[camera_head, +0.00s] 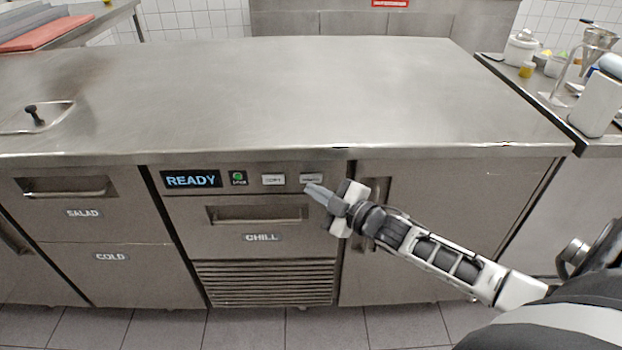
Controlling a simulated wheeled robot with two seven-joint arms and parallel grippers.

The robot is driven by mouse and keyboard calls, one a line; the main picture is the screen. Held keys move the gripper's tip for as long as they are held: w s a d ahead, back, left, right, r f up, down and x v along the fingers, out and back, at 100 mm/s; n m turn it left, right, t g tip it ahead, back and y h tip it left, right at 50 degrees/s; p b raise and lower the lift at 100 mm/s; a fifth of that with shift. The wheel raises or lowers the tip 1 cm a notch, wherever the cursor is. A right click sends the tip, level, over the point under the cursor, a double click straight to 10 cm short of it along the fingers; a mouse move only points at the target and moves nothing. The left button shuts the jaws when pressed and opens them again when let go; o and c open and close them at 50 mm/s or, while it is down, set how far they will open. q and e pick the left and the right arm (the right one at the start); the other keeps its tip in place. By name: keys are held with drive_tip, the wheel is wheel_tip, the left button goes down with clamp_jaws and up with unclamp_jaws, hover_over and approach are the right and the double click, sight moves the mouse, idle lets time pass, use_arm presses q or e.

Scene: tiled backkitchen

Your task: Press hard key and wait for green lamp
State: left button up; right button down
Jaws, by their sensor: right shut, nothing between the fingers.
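The hard key (311,178) is a small pale button at the right end of the control strip under the counter edge. My right gripper (312,189) is shut and empty, with its fingertips at the lower edge of this key. I cannot tell whether they touch it. The key's lettering is too small to read surely. A similar pale key (273,180) sits to its left. The lamp (238,176) further left shows green, with a small label under it. The display (191,180) reads READY in blue. My left gripper is not in view.
The steel counter top (250,90) is wide and bare. Below the strip is the CHILL drawer (205,230) with a recessed handle, above a vent grille (265,283). A cabinet door (440,200) is behind my right arm. A side counter at right holds several items.

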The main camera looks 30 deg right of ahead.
idle(0.8)
drive_tip(key=shift+w+d, duration=0.2)
drive_tip(key=shift+w, duration=0.15)
drive_tip(key=shift+w+d+b, duration=0.3)
drive_tip(key=shift+w, duration=0.15)
idle(0.7)
idle(0.4)
drive_tip(key=shift+s+a+p, duration=0.5)
drive_tip(key=shift+s+p, duration=0.2)
drive_tip(key=shift+s, duration=0.1)
drive_tip(key=shift+s, duration=0.1)
drive_tip(key=s+a+p, duration=0.1)
drive_tip(key=s+p, duration=0.1)
drive_tip(key=s+a+p, duration=0.1)
drive_tip(key=s, duration=0.1)
drive_tip(key=shift+a, duration=0.3)
